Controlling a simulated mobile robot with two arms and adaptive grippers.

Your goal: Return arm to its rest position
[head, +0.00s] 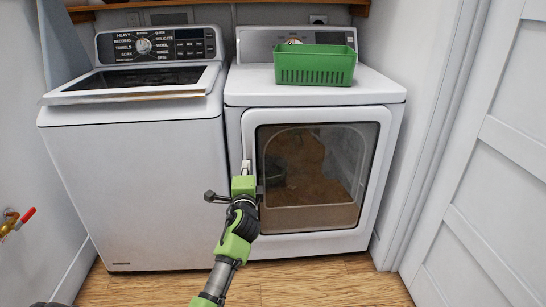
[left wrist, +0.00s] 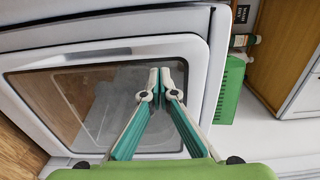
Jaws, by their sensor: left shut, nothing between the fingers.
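My left gripper (head: 246,166) is in front of the dryer at the left edge of its door, with its arm coming up from the bottom of the head view. In the left wrist view its teal-lined fingers (left wrist: 160,76) are together with nothing between them, in front of the door glass. Whether the fingertips touch the door I cannot tell. The dryer door (head: 318,180) has a dark window and looks closed. It also fills much of the left wrist view (left wrist: 70,95). My right gripper is in neither view.
A top-load washer (head: 135,170) stands left of the dryer (head: 385,92). A green basket (head: 315,68) sits on the dryer top. A panelled door (head: 480,190) is at the right. A tap with a red handle (head: 25,218) is on the left wall. Wood floor (head: 320,285) shows in front.

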